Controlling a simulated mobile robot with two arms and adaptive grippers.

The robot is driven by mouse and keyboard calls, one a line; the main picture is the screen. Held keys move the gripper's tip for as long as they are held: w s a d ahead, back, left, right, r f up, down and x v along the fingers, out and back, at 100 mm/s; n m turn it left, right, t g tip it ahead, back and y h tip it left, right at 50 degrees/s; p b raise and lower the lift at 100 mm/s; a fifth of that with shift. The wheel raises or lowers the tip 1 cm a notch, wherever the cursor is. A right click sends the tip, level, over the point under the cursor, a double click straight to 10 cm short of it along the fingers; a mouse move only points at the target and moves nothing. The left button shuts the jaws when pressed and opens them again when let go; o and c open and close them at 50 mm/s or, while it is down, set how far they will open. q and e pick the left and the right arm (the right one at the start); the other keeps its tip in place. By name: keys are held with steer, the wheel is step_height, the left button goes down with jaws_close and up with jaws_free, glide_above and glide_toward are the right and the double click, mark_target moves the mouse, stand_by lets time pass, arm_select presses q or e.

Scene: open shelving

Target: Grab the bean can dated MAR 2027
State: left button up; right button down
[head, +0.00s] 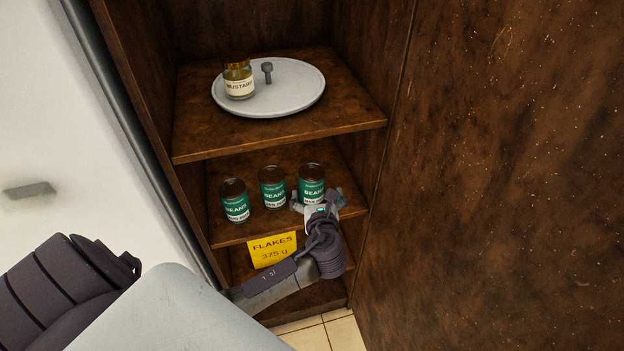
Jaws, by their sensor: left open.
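Three green bean cans stand upright in a row on the middle shelf in the head view: a left can (235,202), a middle can (272,188) and a right can (312,182). Each has a white date strip low on its label, too small to read here. My left gripper (317,200) is open at the right can, with its fingers spread to either side of the can's lower front. The gripper covers part of that can's base and date strip. I cannot tell whether the fingers touch it. My right gripper is not in view.
The shelf above (200,145) holds a grey round tray (290,98) with a mustard jar (239,82) and a small grey knob. A yellow flakes box (272,249) stands below the cans. Brown cabinet walls close in the right side.

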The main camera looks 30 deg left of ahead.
mark_target(312, 173)
arm_select(q)
steer(key=x, duration=0.5)
steer(key=shift+w+a+f, duration=0.2)
steer(key=shift+a, duration=0.1)
steer(key=shift+p+x, duration=0.55)
steer(key=shift+x, duration=2.15)
steer(key=shift+s+a+r, duration=0.1)
steer(key=shift+r, duration=0.05)
steer(key=shift+c, duration=0.2)
steer(key=shift+c, duration=1.2)
steer(key=c, duration=1.4)
steer(key=shift+r, duration=0.1)
steer(key=shift+c, duration=0.7)
